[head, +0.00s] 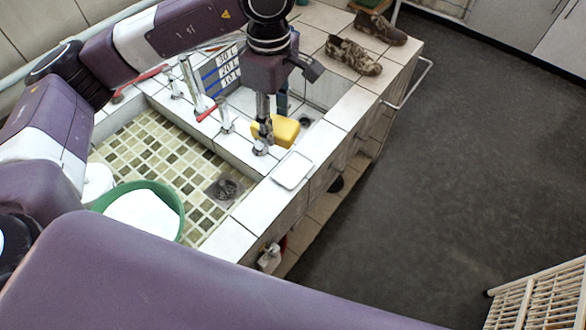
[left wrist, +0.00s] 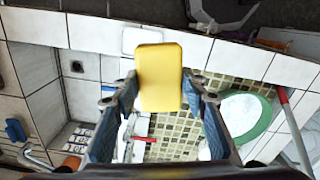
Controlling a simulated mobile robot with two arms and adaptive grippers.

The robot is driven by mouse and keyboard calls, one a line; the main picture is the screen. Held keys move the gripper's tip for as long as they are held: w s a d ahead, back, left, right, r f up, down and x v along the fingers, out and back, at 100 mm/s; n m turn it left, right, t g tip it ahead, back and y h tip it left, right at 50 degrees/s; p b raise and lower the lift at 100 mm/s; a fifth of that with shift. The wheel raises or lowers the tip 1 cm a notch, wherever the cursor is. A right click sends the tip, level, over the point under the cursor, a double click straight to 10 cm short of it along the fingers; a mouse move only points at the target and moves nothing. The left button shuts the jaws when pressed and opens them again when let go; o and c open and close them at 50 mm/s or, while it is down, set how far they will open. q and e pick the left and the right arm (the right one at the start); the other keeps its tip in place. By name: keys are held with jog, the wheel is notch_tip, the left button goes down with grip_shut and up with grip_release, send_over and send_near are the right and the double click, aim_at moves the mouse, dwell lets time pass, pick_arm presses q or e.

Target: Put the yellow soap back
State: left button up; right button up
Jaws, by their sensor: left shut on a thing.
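The yellow soap (left wrist: 160,78) is a smooth block held between the two fingers of my left gripper (left wrist: 160,100) in the left wrist view. In the head view, the soap (head: 284,131) shows at my left gripper (head: 271,135), over the tiled ledge between the two basins. A small white soap dish (head: 292,170) lies empty on the sink's front ledge, just below and right of the gripper. The dish also shows in the left wrist view (left wrist: 140,38), beyond the soap's upper end. My right gripper is in neither view.
A green tub (head: 172,192) with something white in it stands in the mosaic basin (head: 160,140) at the left. Metal taps (head: 192,88) rise behind the gripper. Brown patterned shoes (head: 352,56) stand on the far right ledge.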

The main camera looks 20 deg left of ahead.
aim_at(293, 169)
pick_arm(q)
jog(key=n, duration=0.1)
jog(key=w+n, duration=0.1)
jog(key=n, duration=0.1)
jog(key=shift+w+d+r+n, duration=0.1)
jog(key=shift+w+d+n, duration=0.2)
jog(key=shift+d+n, duration=0.1)
jog(key=w+f+n+p, duration=0.1)
jog(key=f+n, duration=0.3)
jog(key=f, duration=0.2)
jog(key=w+d+f+n+p, duration=0.1)
jog(key=f+n+p, duration=0.1)
jog(key=f, duration=0.5)
jog(key=w+f+n+p, duration=0.1)
jog(key=f+n, duration=0.4)
jog(key=f, duration=0.1)
jog(key=shift+w+d+f+n, duration=0.15)
jog(key=shift+w+f+n, duration=0.05)
jog(key=shift+f+n, duration=0.1)
jog(key=shift+f, duration=0.15)
jog(key=shift+f, duration=0.15)
jog(key=o, duration=1.3)
